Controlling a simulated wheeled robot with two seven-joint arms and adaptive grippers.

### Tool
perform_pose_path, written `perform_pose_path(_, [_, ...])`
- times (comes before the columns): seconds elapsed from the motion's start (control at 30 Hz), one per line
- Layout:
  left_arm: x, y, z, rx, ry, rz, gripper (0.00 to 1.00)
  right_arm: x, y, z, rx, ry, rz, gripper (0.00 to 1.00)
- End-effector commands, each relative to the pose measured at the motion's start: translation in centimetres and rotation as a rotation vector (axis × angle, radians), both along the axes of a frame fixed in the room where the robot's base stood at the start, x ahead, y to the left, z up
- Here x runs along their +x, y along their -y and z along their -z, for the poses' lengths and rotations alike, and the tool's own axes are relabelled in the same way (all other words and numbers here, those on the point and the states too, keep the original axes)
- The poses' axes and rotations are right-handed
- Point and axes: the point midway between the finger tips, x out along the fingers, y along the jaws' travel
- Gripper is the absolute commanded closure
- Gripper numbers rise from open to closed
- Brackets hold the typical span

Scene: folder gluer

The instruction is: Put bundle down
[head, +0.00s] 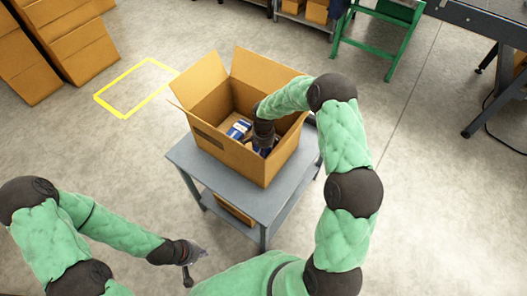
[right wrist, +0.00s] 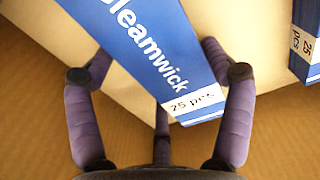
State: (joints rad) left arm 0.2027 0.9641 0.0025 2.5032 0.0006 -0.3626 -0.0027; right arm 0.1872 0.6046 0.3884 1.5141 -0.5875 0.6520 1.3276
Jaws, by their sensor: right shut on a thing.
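An open cardboard box (head: 232,155) stands on a grey cart (head: 207,180), its flaps spread. My right gripper (head: 263,138) reaches down inside it. In the right wrist view my right gripper (right wrist: 158,65) is shut on a bundle (right wrist: 160,45) with a blue face, cream sides and a "25 pcs" label. Part of this bundle shows in the head view (head: 264,151). Whether it touches the box floor cannot be told. A second blue and white bundle (head: 238,129) lies to its left in the box. My left gripper (head: 195,264) is open and empty, below the cart in the picture.
Stacked cardboard boxes (head: 75,45) stand at the upper left near a yellow floor outline (head: 125,106). A green step frame (head: 385,40) and a dark machine table (head: 485,25) are at the upper right. The box has some bare floor around the bundles.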

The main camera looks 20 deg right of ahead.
Motion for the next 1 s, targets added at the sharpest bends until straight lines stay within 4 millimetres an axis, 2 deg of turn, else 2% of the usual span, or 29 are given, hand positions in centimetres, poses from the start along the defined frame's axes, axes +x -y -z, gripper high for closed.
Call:
perform_pose_path(0.23, [0.0,0.0,0.3,0.000,0.000,0.000,1.00,0.0,0.0,0.3,0.000,0.000,0.000,0.56])
perform_pose_path(0.27, [0.0,0.0,0.3,0.000,0.000,0.000,1.00,0.0,0.0,0.3,0.000,-0.001,-0.001,0.16])
perform_pose_path(0.3, [0.0,0.0,0.2,0.000,0.000,0.000,1.00,0.0,0.0,0.2,0.000,-0.001,-0.001,0.04])
perform_pose_path(0.33, [0.0,0.0,0.2,0.000,0.000,0.000,1.00,0.0,0.0,0.2,0.000,-0.001,-0.001,0.00])
perform_pose_path(0.77, [0.0,0.0,0.0,0.000,0.000,0.000,1.00,0.0,0.0,0.0,-0.001,-0.001,-0.001,0.00])
perform_pose_path(0.87, [0.0,0.0,-0.4,0.000,0.000,0.000,1.00,0.0,0.0,-0.9,0.000,0.001,-0.001,0.00])
perform_pose_path(1.0, [0.0,0.0,-1.4,0.000,0.000,0.000,1.00,0.0,0.0,-3.4,-0.001,0.002,-0.002,0.00])
